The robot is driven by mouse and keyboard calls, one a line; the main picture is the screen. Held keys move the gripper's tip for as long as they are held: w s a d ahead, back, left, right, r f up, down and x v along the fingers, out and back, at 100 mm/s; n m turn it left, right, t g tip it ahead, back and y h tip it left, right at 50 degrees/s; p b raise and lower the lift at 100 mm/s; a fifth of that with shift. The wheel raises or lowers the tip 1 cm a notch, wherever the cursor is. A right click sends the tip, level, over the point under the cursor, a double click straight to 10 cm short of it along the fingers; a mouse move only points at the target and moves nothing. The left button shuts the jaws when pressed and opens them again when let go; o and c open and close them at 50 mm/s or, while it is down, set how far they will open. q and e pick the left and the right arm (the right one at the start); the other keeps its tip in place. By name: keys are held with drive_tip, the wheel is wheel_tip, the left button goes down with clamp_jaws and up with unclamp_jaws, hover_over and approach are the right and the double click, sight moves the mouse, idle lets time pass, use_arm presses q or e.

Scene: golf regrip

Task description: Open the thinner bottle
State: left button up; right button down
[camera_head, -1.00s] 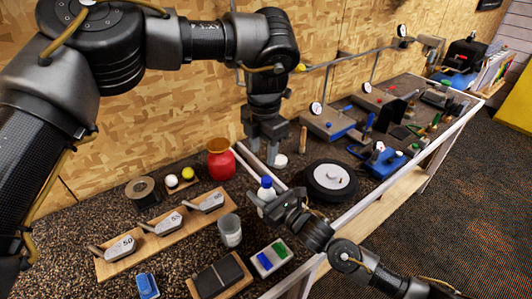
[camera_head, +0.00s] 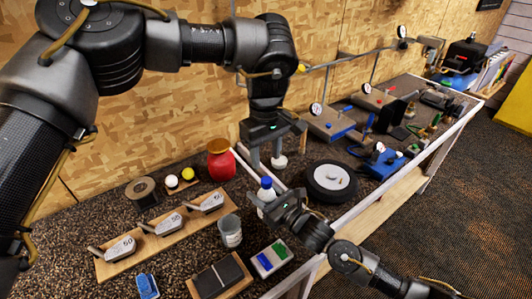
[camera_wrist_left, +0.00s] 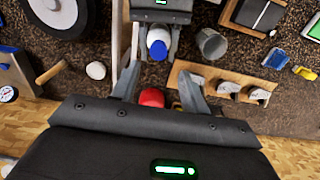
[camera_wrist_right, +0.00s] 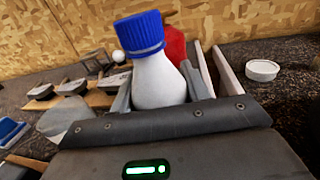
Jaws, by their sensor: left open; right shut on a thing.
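The thinner bottle (camera_head: 265,198) is white with a blue cap (camera_head: 266,182), and the cap is on it. My right gripper (camera_head: 274,211) is shut on the bottle's body from the front right. In the right wrist view the bottle (camera_wrist_right: 160,84) stands nearly upright, slightly tilted, with its cap (camera_wrist_right: 138,33) clear above the fingers. My left gripper (camera_head: 267,165) points down, open and empty, above and behind the bottle. In the left wrist view the cap (camera_wrist_left: 158,50) lies beyond the spread fingers (camera_wrist_left: 157,85), not between them.
A red vase (camera_head: 221,165) stands left of the left gripper. A white round piece (camera_wrist_right: 262,70) lies on the bench behind.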

sight(266, 180)
use_arm(q)
drive_tip(key=shift+f, duration=4)
